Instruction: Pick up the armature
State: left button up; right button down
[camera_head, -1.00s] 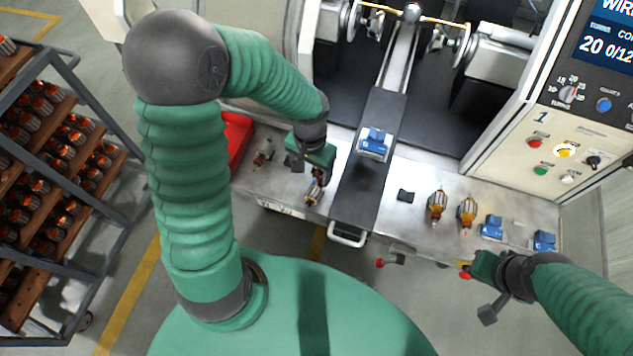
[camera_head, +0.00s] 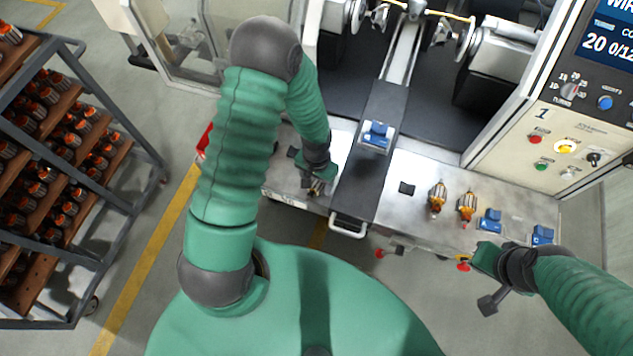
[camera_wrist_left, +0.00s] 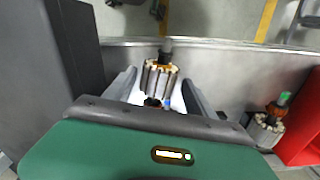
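An armature (camera_wrist_left: 160,78) with a ribbed metal core and copper-coloured winding sits between the two fingers of my left gripper (camera_wrist_left: 158,88) in the left wrist view. The fingers are open, one on each side, with a small gap showing. In the head view my left gripper (camera_head: 317,183) is low over the left part of the metal bench, and mostly hides this armature. A second armature (camera_wrist_left: 266,127) stands beside the red bin in the left wrist view. My right gripper (camera_head: 486,258) is in front of the bench at the right; its fingers are not clear.
A black rail (camera_head: 364,190) with a blue block (camera_head: 376,134) runs right of my left gripper. Two copper-wound armatures (camera_head: 437,200) and blue blocks (camera_head: 490,222) stand on the right bench. A red bin (camera_wrist_left: 302,125) lies beside the second armature. A rack (camera_head: 75,155) of armatures stands left.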

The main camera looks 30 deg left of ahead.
pick_arm(q)
jog(key=shift+w+d, duration=0.1)
jog(key=shift+w, duration=0.05)
jog(key=c, duration=0.7)
jog(key=shift+r, duration=0.1)
grip_shut()
